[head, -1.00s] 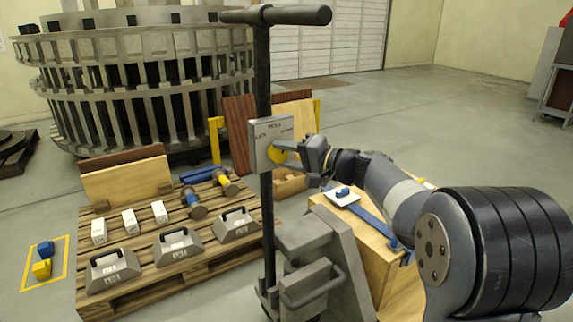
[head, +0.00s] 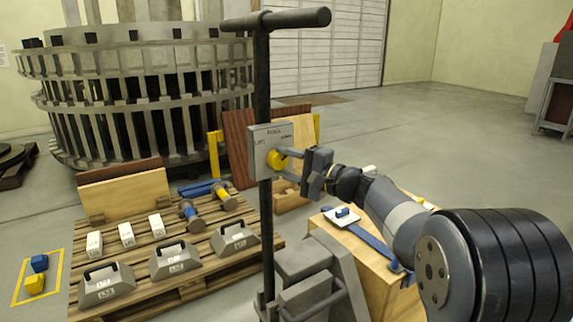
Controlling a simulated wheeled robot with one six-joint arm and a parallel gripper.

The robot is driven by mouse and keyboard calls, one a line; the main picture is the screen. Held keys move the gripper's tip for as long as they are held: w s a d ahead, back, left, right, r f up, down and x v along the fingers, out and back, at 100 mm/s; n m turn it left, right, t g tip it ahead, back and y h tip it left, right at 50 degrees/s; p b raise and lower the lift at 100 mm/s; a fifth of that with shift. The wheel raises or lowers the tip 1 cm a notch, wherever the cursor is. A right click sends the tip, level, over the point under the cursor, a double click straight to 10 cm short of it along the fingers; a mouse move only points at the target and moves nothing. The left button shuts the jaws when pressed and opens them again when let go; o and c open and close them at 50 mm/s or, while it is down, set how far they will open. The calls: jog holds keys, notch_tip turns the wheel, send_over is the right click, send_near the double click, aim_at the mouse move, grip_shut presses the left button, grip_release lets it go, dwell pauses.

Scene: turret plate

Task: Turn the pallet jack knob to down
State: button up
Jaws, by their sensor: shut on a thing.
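The pallet jack (head: 262,90) stands upright in the middle of the head view, with a black T-handle on top. A grey label plate (head: 261,148) is fixed on its post, with lettering at the top, the left and the right. The yellow knob (head: 273,160) sits on the front of this plate. My gripper (head: 283,164) reaches in from the right, and its fingers are closed on the knob. The fingers cover part of the knob, so its exact pointing is hard to tell.
A wooden pallet (head: 140,283) at left holds several grey weights, white blocks and rollers. A wooden crate (head: 372,253) with a blue strap stands under my arm. A large ribbed metal ring (head: 140,95) stands behind. Open floor lies at back right.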

jog(key=o, duration=1)
jog(key=shift+d, duration=0.15)
jog(key=p+v, duration=0.2)
jog(key=v, duration=0.8)
jog(key=shift+s+d, duration=0.2)
jog(key=b+x, duration=0.2)
jog(key=x, duration=0.8)
jog(key=shift+w+a+f, duration=0.1)
jog(key=shift+w+a, duration=0.05)
jog(key=shift+a, duration=0.15)
jog(key=shift+w+a, duration=0.1)
